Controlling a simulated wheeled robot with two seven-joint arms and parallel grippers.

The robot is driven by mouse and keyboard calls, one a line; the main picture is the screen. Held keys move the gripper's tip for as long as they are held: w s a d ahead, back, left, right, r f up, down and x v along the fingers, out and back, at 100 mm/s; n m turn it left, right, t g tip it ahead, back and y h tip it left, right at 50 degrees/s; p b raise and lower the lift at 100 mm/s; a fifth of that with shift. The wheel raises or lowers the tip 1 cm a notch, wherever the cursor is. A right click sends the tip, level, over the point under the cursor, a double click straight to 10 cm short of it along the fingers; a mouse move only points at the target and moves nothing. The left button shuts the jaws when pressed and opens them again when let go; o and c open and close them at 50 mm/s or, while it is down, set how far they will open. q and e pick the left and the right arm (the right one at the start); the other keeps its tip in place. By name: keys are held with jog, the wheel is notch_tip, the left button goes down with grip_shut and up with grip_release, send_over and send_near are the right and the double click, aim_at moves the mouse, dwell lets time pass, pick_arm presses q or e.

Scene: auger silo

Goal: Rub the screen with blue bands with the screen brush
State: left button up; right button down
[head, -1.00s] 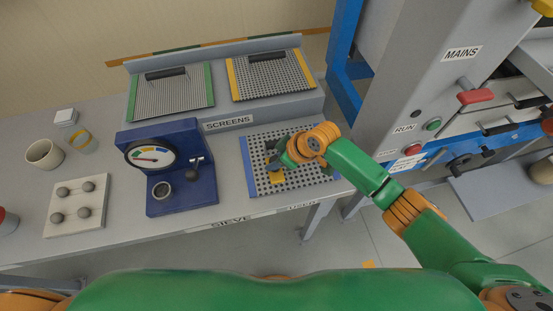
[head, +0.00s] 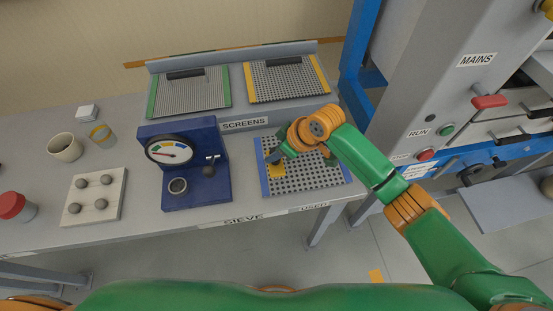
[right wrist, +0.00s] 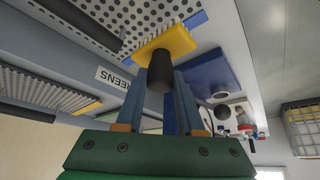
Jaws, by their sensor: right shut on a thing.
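The screen with blue bands (head: 316,183) lies flat at the right front of the bench, a perforated grey plate with blue side bands. The screen brush has a yellow block (head: 275,171) over the screen's left part, near the left blue band. My right gripper (head: 279,157) is above the screen, largely hidden by its own wrist. In the right wrist view its fingers are shut on the brush's dark round handle (right wrist: 160,76). The yellow block (right wrist: 168,42) is at the screen (right wrist: 125,14); whether its underside touches is hidden. My left gripper is out of view.
Screens with green bands (head: 190,93) and yellow bands (head: 288,80) lie on a raised rack behind. A blue gauge stand (head: 184,172) stands close left of the blue-banded screen. A grey machine (head: 430,80) with switches stands to the right.

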jog(key=shift+w+a+r, duration=0.1)
jog(key=shift+a+r, duration=0.15)
jog(key=shift+r, duration=0.55)
jog(key=shift+d+r, duration=0.15)
jog(key=shift+r, duration=0.35)
